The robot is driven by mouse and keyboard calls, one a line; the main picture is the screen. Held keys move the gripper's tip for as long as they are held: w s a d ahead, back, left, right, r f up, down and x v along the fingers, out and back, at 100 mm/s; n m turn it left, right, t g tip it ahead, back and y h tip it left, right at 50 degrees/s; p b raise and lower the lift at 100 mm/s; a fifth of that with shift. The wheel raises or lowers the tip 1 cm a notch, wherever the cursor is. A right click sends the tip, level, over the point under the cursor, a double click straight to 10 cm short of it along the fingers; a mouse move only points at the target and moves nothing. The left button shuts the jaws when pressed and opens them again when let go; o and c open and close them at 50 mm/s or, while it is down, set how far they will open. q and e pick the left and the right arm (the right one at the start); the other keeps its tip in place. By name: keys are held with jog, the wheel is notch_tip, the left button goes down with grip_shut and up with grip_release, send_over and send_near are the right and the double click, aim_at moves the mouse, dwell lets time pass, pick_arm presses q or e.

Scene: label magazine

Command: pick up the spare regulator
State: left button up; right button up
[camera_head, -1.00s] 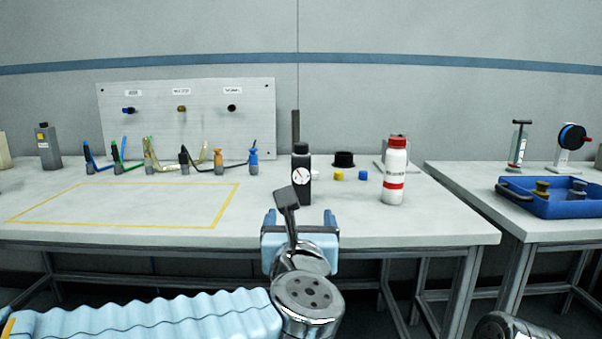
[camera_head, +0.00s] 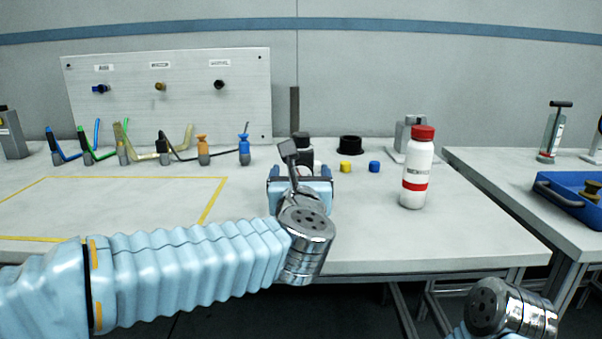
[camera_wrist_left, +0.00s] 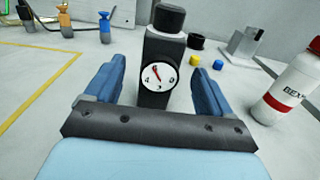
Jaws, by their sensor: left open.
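The spare regulator, a dark upright block with a round black cap and a white dial, stands on the table behind my left gripper in the head view (camera_head: 304,150). In the left wrist view the regulator (camera_wrist_left: 163,50) rises between the two blue fingers, its dial facing me. My left gripper (camera_head: 300,172) is open, with one finger on each side of the regulator's lower part in the left wrist view (camera_wrist_left: 159,72). Clear gaps show on both sides. In the head view the gripper and wrist hide the regulator's lower part. My right gripper is out of view; only part of that arm shows.
A white bottle with a red cap (camera_head: 418,170) stands to the right. A yellow cube (camera_head: 345,167), a blue cube (camera_head: 374,167) and a black ring (camera_head: 350,146) lie nearby. Several coloured cables and fittings stand at left before a panel (camera_head: 180,115). A yellow-outlined area (camera_head: 120,205) is bare.

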pick_arm(q)
jog(key=w+p, duration=0.1)
jog(key=w, duration=0.5)
jog(key=shift+w+f, duration=0.1)
jog(key=shift+c, duration=0.2)
jog(key=shift+d, duration=0.1)
jog(key=c, duration=1.2)
jog(key=shift+c, duration=0.6)
jog(key=shift+r+p, duration=0.2)
jog(key=shift+p, duration=0.1)
